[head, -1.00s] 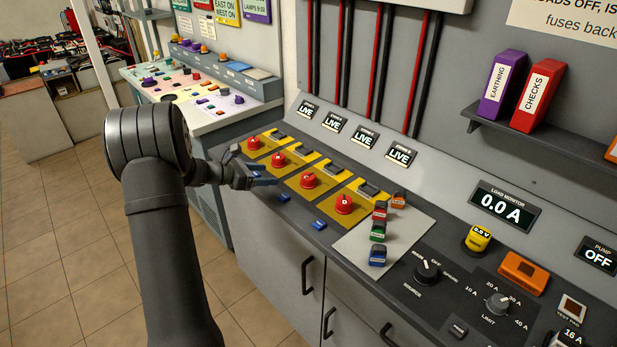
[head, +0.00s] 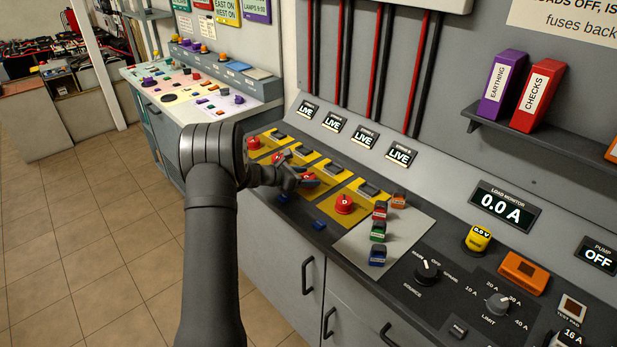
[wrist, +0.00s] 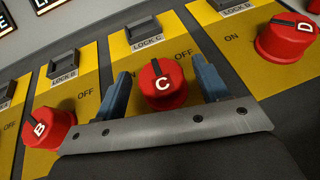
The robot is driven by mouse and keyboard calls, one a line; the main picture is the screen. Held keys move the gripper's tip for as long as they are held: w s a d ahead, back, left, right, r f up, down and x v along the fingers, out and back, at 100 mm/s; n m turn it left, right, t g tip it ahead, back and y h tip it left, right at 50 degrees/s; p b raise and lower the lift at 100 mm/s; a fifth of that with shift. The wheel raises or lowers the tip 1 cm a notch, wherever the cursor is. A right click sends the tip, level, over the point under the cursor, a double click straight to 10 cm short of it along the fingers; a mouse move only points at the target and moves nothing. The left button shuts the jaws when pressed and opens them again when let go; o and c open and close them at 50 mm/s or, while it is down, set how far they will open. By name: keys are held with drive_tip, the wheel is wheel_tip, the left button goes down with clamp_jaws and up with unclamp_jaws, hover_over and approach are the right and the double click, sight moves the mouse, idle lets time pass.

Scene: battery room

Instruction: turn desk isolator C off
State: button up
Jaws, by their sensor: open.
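Desk isolator C is a red round knob (wrist: 162,88) marked C on a yellow plate, in the middle of the wrist view. My gripper (wrist: 164,90) is open, with one blue-grey finger on each side of knob C. Whether the fingers touch the knob cannot be told. In the head view my gripper (head: 298,176) is over knob C (head: 307,176) and hides most of it. The string C display (head: 365,139) reads LIVE.
Knob B (wrist: 50,128) lies left and knob D (wrist: 288,38) right of knob C, both close to the fingers. The lock C block (wrist: 145,32) stands behind the knob. A grey panel with coloured blocks (head: 350,247) lies to the right on the desk.

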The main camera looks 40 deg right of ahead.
drive_tip(key=shift+s+d+f, duration=0.1)
drive_tip(key=shift+d+f, duration=0.15)
drive_tip(key=shift+d, duration=0.3)
drive_tip(key=c, duration=1)
drive_tip(key=shift+g, duration=0.3)
drive_tip(key=m+g+y, duration=0.1)
drive_tip(key=m+g, duration=0.2)
drive_tip(key=shift+m+g+y, duration=2.3)
drive_tip(key=shift+m+g, duration=0.1)
drive_tip(key=shift+m, duration=0.3)
drive_tip(key=shift+m+y, duration=0.3)
